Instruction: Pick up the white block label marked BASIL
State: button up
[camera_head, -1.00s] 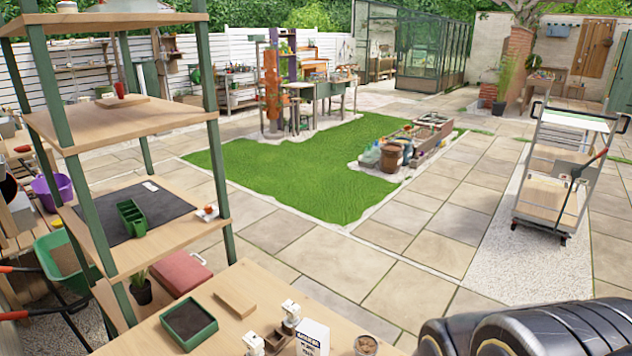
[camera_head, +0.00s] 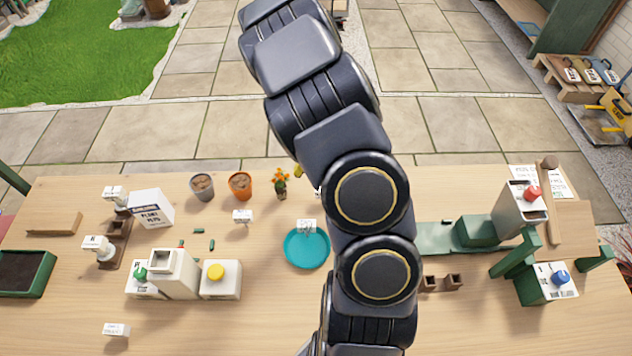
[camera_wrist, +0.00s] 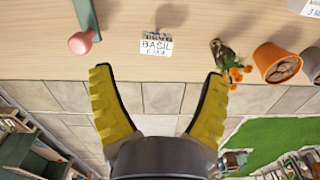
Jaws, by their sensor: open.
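The white BASIL block label (camera_wrist: 157,45) stands on the wooden table in the wrist view, its printed face toward the camera. Only a white sliver beside my arm, probably this label, shows in the head view (camera_head: 318,191). My gripper (camera_wrist: 158,73) is open, with its two yellow fingers spread wide and nothing between them. The label appears just beyond the fingertips, roughly centred between them and apart from both. My arm hides the gripper in the head view.
A potted orange flower (camera_wrist: 228,62) and a terracotta pot (camera_wrist: 277,63) stand right of the label in the wrist view. A pink-knobbed object (camera_wrist: 82,42) stands left. The table's edge is close to the label.

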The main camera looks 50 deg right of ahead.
jog(key=shift+s+d+f, duration=0.1)
jog(key=shift+d+f, duration=0.2)
jog(key=shift+f, duration=0.5)
jog(key=shift+a+f, duration=0.15)
jog(key=shift+f, duration=3.3)
jog(key=c, duration=1)
